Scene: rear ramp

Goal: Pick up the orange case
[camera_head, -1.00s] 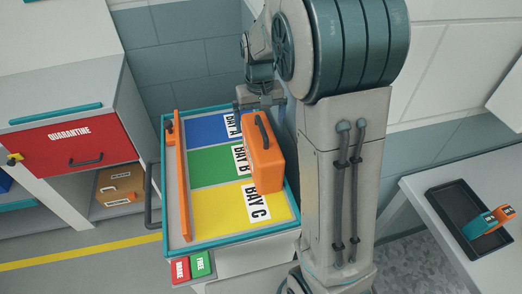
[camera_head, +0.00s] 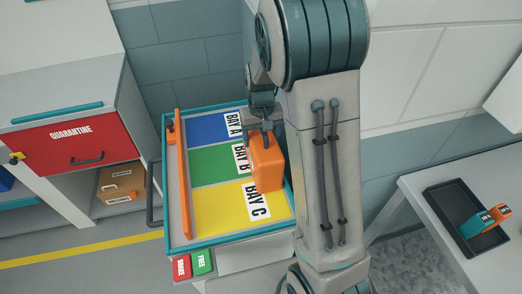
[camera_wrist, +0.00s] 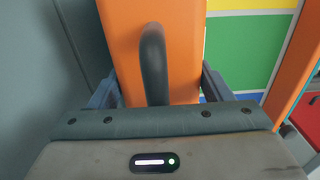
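The orange case (camera_head: 267,168) stands on the right side of the cart's tray, beside the BAY B and BAY C labels. My gripper (camera_head: 261,138) is at the top of the case in the head view and covers most of its handle. In the wrist view the case (camera_wrist: 185,30) fills the upper middle, with its dark curved handle (camera_wrist: 154,60) between the two spread fingers of my gripper (camera_wrist: 159,88). The fingers look open, with gaps to the handle on both sides. Whether they touch the case is unclear.
The cart tray (camera_head: 207,246) has blue, green and yellow bays and an orange bar (camera_head: 184,180) along its left. BRAKE (camera_head: 181,268) and FREE (camera_head: 202,262) blocks are at its front. A red quarantine drawer (camera_head: 75,145) and another case (camera_head: 121,184) are left. A black tray (camera_head: 465,215) lies right.

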